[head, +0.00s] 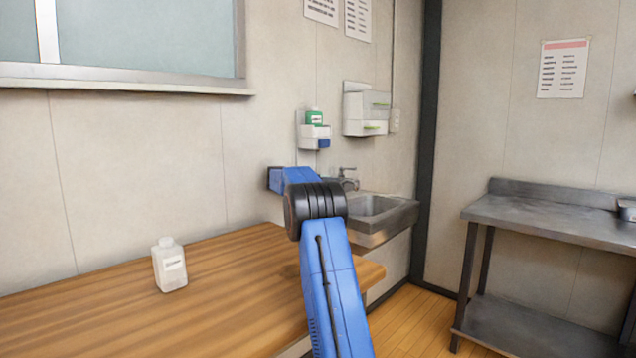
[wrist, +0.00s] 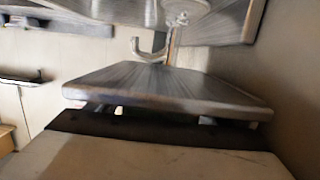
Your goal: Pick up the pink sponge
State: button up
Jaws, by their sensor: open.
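No pink sponge shows in either view. In the head view my blue arm rises from the bottom centre to a black joint, and a blue link behind it points toward the wall left of the sink. The jaws of my gripper do not show in the head view or in the wrist view. The wrist view shows a grey metal slab (wrist: 165,88) with other metal surfaces above it, and no sponge on them.
A wooden counter (head: 90,305) with a white bottle (head: 170,265) lies left of my arm. A metal sink (head: 375,212) stands behind my arm, below wall dispensers (head: 366,108). A steel table (head: 545,218) with a lower shelf stands right. Wooden floor shows between.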

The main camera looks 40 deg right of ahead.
jog(key=shift+c, duration=0.3)
jog(key=c, duration=1)
jog(key=shift+c, duration=0.2)
jog(key=shift+r, duration=0.1)
jog(key=shift+s+r, duration=0.15)
jog(key=shift+r, duration=0.1)
notch_tip(320, 180, up, 6)
jog(key=shift+s+r, duration=0.1)
jog(key=shift+r, duration=0.15)
jog(key=s+d, duration=0.1)
jog(key=s, duration=1.8)
jog(key=shift+s+d, duration=0.25)
jog(key=shift+d, duration=0.05)
